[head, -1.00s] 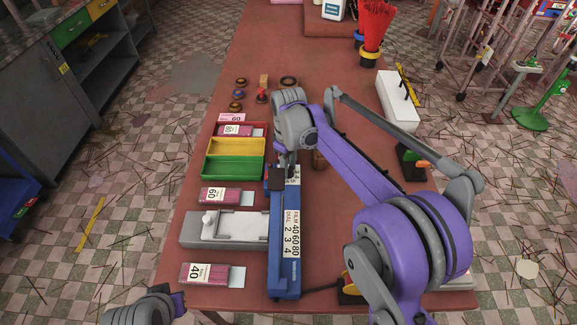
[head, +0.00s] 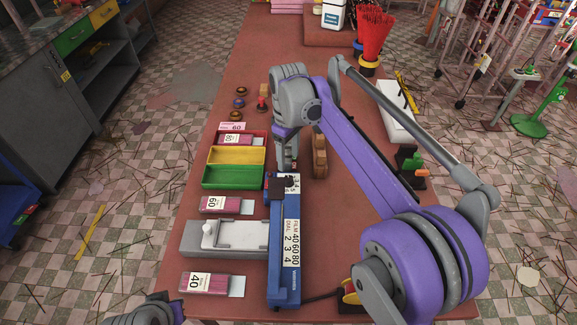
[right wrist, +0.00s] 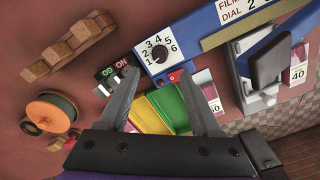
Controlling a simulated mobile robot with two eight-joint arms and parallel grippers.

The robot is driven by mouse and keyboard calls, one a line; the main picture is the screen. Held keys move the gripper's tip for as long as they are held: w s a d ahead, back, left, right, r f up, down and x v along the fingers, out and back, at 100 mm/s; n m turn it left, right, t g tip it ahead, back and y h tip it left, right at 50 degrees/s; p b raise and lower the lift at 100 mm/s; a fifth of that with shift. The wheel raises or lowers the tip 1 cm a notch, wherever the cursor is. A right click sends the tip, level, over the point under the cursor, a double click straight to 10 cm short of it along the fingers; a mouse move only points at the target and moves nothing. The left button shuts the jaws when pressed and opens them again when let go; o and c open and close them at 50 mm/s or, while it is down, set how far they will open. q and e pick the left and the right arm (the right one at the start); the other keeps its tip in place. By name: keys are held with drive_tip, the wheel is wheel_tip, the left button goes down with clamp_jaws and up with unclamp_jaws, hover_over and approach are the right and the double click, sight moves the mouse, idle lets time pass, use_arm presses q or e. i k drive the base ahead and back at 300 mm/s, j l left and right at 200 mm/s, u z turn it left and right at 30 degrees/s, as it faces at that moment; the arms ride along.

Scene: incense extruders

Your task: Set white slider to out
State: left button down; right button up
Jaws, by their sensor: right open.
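The white slider (head: 238,235) lies in the top of a grey block (head: 195,247), left of the blue sealer (head: 284,250). A white knob stands at its left end. In the right wrist view, white parts of the slider (right wrist: 246,52) show at the right, partly hidden behind the sealer's dark handle. My right gripper (head: 288,164) points down near the sealer's far end, beyond and right of the slider, not touching it. In the right wrist view its fingers (right wrist: 160,76) are spread and empty. My left gripper (head: 174,302) barely shows at the bottom left.
Red, yellow and green trays (head: 233,177) lie beyond the block. Labelled packs (head: 210,284) lie before and behind it. The sealer's numbered dial (right wrist: 159,53) and a switch (right wrist: 108,72) are close to my right fingers. A wooden block (head: 320,156) stands right of them.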

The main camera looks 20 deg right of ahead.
sight(226, 233)
drive_tip(key=k+l, duration=0.75)
drive_tip(key=k, duration=0.1)
